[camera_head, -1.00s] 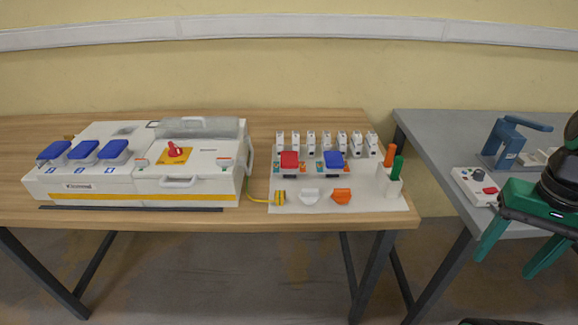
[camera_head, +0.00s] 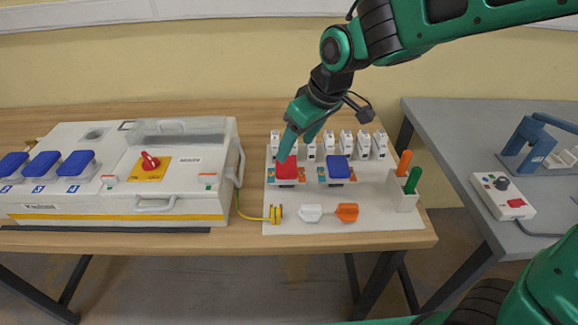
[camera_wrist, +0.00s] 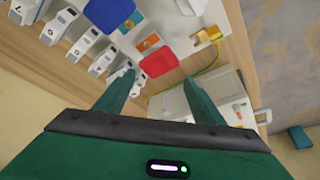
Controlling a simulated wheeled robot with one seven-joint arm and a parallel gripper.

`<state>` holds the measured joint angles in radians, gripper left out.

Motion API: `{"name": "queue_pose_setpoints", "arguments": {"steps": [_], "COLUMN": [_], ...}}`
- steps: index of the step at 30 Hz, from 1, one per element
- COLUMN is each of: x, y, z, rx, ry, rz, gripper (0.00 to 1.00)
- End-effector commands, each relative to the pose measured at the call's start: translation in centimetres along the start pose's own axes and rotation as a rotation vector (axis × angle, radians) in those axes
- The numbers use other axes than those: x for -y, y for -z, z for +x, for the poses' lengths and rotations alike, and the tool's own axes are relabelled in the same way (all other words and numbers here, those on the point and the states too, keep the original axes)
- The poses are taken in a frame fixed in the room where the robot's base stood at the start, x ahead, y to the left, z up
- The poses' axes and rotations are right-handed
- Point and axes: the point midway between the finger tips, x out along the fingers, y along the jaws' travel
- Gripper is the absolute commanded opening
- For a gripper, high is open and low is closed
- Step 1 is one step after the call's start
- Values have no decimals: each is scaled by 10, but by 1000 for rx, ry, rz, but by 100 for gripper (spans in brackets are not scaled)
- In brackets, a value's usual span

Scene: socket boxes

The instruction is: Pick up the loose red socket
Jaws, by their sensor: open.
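The loose red socket (camera_head: 287,169) sits on the white board (camera_head: 385,218) on the wooden table, in the left one of two socket places. My gripper (camera_head: 297,143) is over it, pointing down, with one finger overlapping the socket's back edge in the head view. In the wrist view the red socket (camera_wrist: 160,57) lies just beyond my open fingertips (camera_wrist: 158,78) and between them, with nothing held. The exact height of the fingertips above it is hard to tell. A blue socket (camera_head: 338,167) sits to its right.
A row of white breakers (camera_head: 362,145) stands close behind the sockets. Orange and green handles stand in a white holder (camera_head: 402,192) to the right. A yellow plug (camera_head: 276,213), a white plug (camera_head: 311,213) and an orange plug (camera_head: 347,212) lie in front. A white machine (camera_head: 120,170) stands left.

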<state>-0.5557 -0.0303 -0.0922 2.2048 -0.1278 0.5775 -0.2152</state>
Motion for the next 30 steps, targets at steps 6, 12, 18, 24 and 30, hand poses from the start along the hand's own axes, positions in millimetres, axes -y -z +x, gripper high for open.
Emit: {"name": "queue_pose_setpoints", "arguments": {"steps": [6,12,18,24,30], "x": [-6,-11,-14,-15,-15], "y": [-3,-5,-5,-5,-4], "z": [29,50,61,88,103], "rx": [2,0,0,1,-1], "ry": [-2,-6,-7,-7,-7], "rz": [5,13,16,16,17], "gripper": [63,63,63,63,63]}}
